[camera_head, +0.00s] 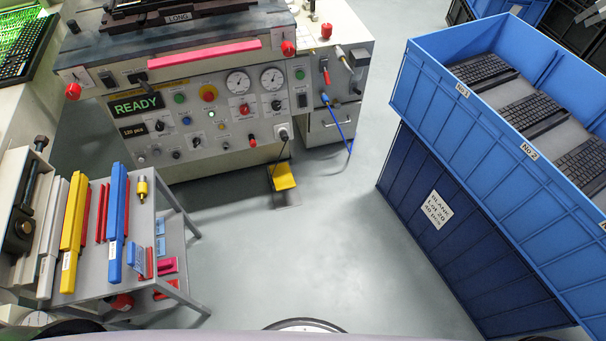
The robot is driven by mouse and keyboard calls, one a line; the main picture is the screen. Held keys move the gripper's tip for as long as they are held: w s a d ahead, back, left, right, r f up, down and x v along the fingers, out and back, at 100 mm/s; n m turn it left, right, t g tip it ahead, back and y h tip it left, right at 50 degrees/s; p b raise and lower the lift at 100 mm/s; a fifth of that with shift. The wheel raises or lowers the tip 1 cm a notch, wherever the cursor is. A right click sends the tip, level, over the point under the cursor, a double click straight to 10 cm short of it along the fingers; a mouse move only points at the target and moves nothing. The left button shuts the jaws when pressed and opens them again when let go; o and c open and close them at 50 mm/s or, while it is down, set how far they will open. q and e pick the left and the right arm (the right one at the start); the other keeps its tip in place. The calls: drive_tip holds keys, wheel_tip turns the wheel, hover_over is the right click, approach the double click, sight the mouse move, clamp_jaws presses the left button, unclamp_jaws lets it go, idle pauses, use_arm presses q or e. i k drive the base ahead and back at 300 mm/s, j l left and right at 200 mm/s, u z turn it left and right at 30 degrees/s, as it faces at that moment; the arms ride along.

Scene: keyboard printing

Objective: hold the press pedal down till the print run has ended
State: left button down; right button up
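The yellow press pedal (283,176) sits on the floor in front of the printing press (225,120), a little right of the picture's middle line from the machine's centre. A dark cable runs from the pedal up to the press front. Nothing touches the pedal. The press display (137,104) reads READY in green. A smaller display (133,130) below it seems to read 120 pcs. Neither of my grippers shows in the head view, so I cannot see whether they are open or shut.
A grey tool cart (180,270) with yellow, blue and red bars stands at the left. Stacked blue crates (470,130) with black keyboards in the top one stand at the right. The grey floor (330,240) between them is clear up to the pedal.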

sight(283, 178)
drive_tip(key=i+l, duration=0.1)
drive_tip(key=l, duration=0.3)
drive_tip(key=i+l, duration=0.15)
drive_tip(key=l, duration=0.25)
drive_tip(key=i+l+u, duration=0.1)
drive_tip(key=l, duration=0.3)
drive_tip(key=i+l, duration=0.1)
drive_tip(key=l, duration=0.3)
